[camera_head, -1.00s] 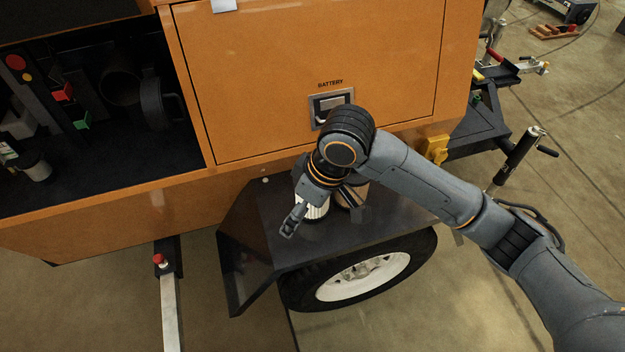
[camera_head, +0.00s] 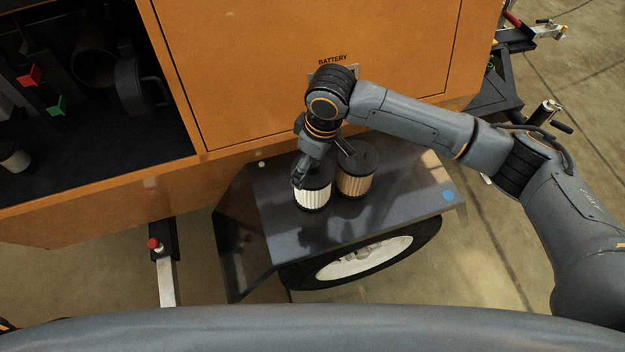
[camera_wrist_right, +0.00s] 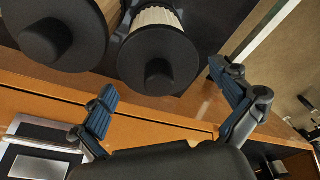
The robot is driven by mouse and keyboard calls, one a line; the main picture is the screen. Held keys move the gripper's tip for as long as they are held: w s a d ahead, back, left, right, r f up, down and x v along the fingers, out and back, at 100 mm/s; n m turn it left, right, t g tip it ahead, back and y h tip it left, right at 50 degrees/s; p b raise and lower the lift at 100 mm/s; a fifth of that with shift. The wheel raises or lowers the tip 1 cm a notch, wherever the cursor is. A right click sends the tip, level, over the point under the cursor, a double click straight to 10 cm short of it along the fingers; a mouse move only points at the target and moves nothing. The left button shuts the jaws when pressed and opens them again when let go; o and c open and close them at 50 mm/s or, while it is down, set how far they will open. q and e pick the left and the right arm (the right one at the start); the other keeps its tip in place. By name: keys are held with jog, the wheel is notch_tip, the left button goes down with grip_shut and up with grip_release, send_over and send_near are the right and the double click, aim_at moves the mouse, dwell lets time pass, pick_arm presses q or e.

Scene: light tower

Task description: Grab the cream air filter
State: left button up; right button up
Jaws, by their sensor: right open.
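The cream air filter (camera_head: 313,198), a pleated cylinder with a black cap, stands upright on the dark fender over the wheel. My right gripper (camera_head: 322,165) is open at its top, with one finger in front of the cap's left part. In the right wrist view the cream filter's black cap (camera_wrist_right: 158,62) lies just ahead of the open right gripper (camera_wrist_right: 162,80), between the lines of its two fingers. I see no contact on both sides. My left gripper is not in view.
A tan filter (camera_head: 355,184) with a black cap stands close on the right of the cream one; it also shows in the wrist view (camera_wrist_right: 50,40). The orange cabinet (camera_head: 300,80) rises just behind. The fender (camera_head: 400,205) is clear at right, apart from a blue spot.

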notch_tip(320, 180, down, 2)
jog(key=shift+f, duration=0.1)
jog(key=shift+w+a+f, duration=0.1)
jog(key=shift+f, duration=0.5)
jog(key=shift+w+a+f, duration=0.1)
jog(key=shift+f, duration=0.7)
jog(key=c, duration=0.9)
jog(key=shift+c, duration=1)
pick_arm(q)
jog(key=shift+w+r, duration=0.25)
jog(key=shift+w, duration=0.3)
